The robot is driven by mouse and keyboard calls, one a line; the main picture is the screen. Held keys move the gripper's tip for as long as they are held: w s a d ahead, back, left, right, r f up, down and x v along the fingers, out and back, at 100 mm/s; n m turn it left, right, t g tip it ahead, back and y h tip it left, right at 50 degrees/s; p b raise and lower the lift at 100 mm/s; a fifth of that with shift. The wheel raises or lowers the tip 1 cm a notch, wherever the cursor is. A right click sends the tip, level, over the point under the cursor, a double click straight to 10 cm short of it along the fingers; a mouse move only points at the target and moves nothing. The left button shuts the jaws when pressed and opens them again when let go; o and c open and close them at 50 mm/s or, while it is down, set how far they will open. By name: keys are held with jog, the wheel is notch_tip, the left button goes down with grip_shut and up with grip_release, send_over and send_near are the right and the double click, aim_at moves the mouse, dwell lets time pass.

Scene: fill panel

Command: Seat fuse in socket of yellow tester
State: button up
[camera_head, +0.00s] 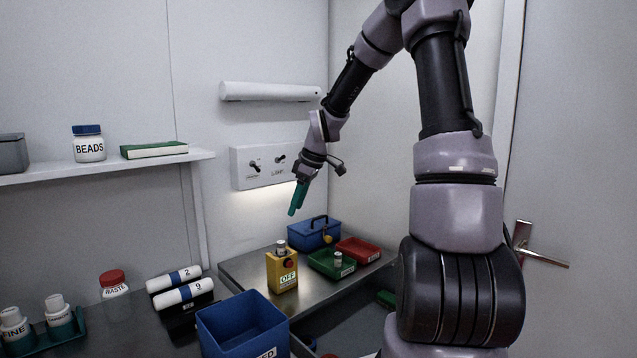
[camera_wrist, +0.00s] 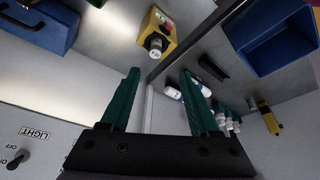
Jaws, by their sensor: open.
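The yellow tester (camera_head: 283,272) stands on the metal counter, with a red button and a label reading OFF. A small grey cylinder, which looks like a fuse (camera_head: 281,246), stands upright on its top; how deep it sits I cannot tell. The wrist view also shows the tester (camera_wrist: 165,24) and the cylinder's pale marked end (camera_wrist: 155,46). A similar small cylinder (camera_head: 338,258) stands in the green tray (camera_head: 322,266). My gripper (camera_head: 296,200), with teal fingers, is above and slightly right of the tester. It is open and empty in the wrist view (camera_wrist: 160,85).
A blue bin (camera_head: 225,315) is at front left, near white cylinders (camera_head: 180,294) and a WASTE jar (camera_head: 113,285). A switch panel (camera_head: 250,172) is on the wall. Space above the tester is clear.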

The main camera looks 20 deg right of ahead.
jog(key=s+r+m+t, duration=0.1)
jog(key=s+r+m, duration=0.4)
jog(key=s, duration=0.4)
jog(key=s+d+r+m+t, duration=0.1)
jog(key=s+r+m+t, duration=0.1)
jog(key=s+r+m, duration=0.3)
jog(key=s+r+m+t+h, duration=0.1)
jog(key=s+r+m, duration=0.4)
jog(key=s, duration=0.8)
notch_tip(320, 180, up, 3)
jog(key=shift+d+r+t, duration=0.1)
jog(key=shift+d+t, duration=0.15)
jog(key=shift+t, duration=0.25)
